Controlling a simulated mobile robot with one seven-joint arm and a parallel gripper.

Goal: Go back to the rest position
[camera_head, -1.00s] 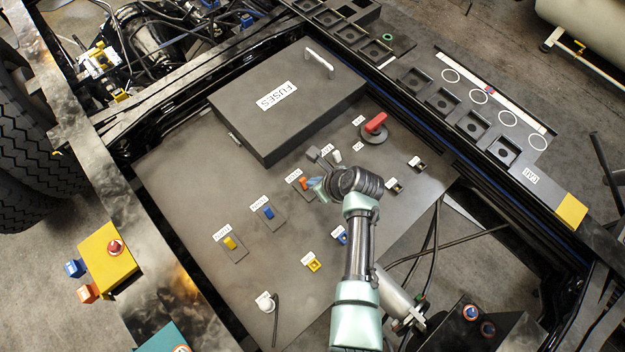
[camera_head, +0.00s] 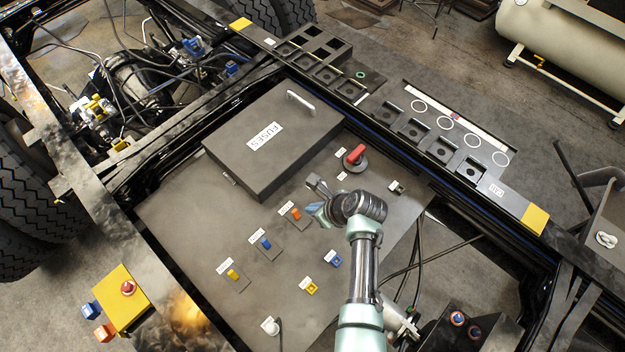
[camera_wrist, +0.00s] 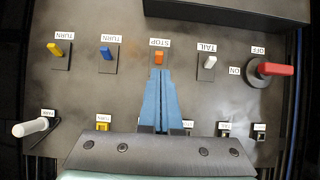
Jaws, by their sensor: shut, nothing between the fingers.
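My gripper (camera_head: 319,212) hangs over the grey switch panel (camera_head: 190,222), near the orange STOP switch. In the wrist view its two blue fingers (camera_wrist: 160,100) are together, with nothing between them. Their tips point toward the orange STOP switch (camera_wrist: 159,57), with an apparent gap. My arm comes in from the bottom of the head view. In the wrist view the white TAIL switch (camera_wrist: 210,62) is just right of the fingers. In the head view my gripper hides it.
The closed FUSES box (camera_head: 270,140) stands on the panel behind my gripper. A red rotary switch (camera_head: 355,154) is to its right. Yellow (camera_head: 233,274) and blue (camera_head: 266,244) TURN switches lie left of my gripper. A white knob (camera_head: 269,326) stands at the panel's front. Dark chassis rails border the panel.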

